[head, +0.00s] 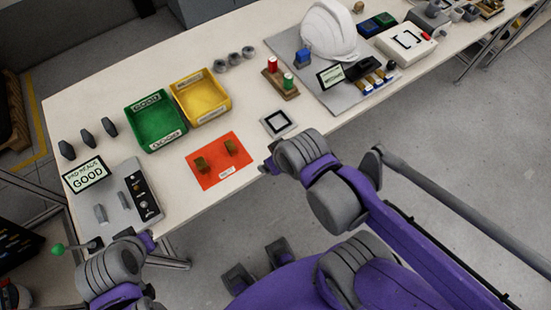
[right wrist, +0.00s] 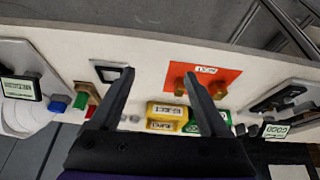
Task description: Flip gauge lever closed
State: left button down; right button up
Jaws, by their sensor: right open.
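The gauge station (head: 125,212) is a grey plate at the table's left front corner. Its display (head: 86,175) reads GOOD. A lever with a green ball knob (head: 57,249) sticks out to the left at the plate's front end. My left gripper (head: 148,240) is at the front edge of the plate, right of the knob and apart from it; its fingers are too hidden to tell their state. My right gripper (head: 268,166) is at the table's front edge, right of the red mat; in the right wrist view its fingers (right wrist: 158,75) are apart and empty.
The red mat (head: 207,178) holds two brown blocks. Behind it stand the green bin (head: 139,103) and the yellow bin (head: 219,113). Several dark grey parts (head: 87,139) stand behind the gauge. A white helmet shell (head: 330,28) is further right.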

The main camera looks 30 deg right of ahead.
aim_at(59, 249)
jog(key=j+u, duration=0.2)
jog(key=u, duration=1.4)
jog(key=k+j, duration=0.05)
